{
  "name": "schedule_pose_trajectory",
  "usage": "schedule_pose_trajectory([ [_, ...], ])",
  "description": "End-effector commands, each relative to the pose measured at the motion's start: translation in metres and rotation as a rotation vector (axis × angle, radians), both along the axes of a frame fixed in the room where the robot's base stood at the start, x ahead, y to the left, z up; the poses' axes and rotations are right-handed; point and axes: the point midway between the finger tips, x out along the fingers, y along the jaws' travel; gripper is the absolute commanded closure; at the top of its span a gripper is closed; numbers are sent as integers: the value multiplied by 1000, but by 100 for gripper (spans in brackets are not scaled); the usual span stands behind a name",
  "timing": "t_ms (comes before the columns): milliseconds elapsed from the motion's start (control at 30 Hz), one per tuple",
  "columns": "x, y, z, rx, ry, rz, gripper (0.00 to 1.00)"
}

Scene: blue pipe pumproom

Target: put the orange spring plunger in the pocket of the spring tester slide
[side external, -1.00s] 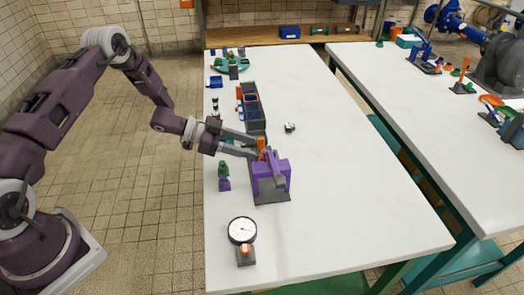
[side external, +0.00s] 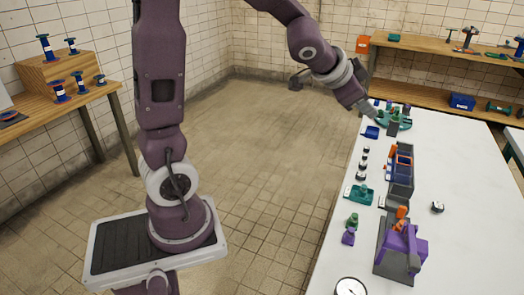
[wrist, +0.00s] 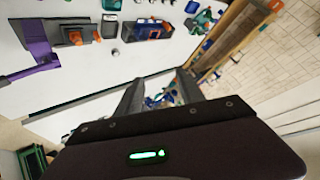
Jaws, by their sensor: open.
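The orange spring plunger (side external: 401,213) stands at the far end of the purple spring tester (side external: 405,246), over its grey slide. In the wrist view the orange piece (wrist: 78,36) sits on a dark grey block beside the purple part (wrist: 36,57). I cannot tell how deep it sits in the pocket, whose rim is hidden. My gripper (wrist: 160,82) is open and empty, with clear space between its fingers. In the side view it is near the far end of the table, well away from the tester, and its fingertips are hard to make out.
A dark organiser box (side external: 400,178) and a teal round stand (side external: 393,120) stand beyond the tester. A green and purple piece (side external: 350,230), a teal piece (side external: 361,194) and a dial gauge (side external: 350,286) line the left edge. The table's right side is mostly clear.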

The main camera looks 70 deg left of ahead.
Motion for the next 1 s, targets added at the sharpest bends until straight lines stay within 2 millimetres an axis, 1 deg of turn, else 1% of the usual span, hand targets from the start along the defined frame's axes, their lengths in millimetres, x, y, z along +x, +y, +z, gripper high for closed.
schedule_pose_trajectory([
  [33,-46,-10,20,-28,23,79,55],
  [67,-75,-17,24,-60,53,125,55],
  [100,-114,-28,26,-111,98,173,55],
  [167,-168,-47,20,-192,170,212,55],
  [200,-199,-60,15,-242,218,221,55],
  [300,-255,-87,1,-343,313,212,55],
  [333,-265,-92,-2,-362,333,208,55],
  [400,-280,-100,-6,-391,363,199,55],
  [467,-285,-103,-7,-400,373,195,55],
  [1000,-284,-102,-6,-399,371,199,55],
])
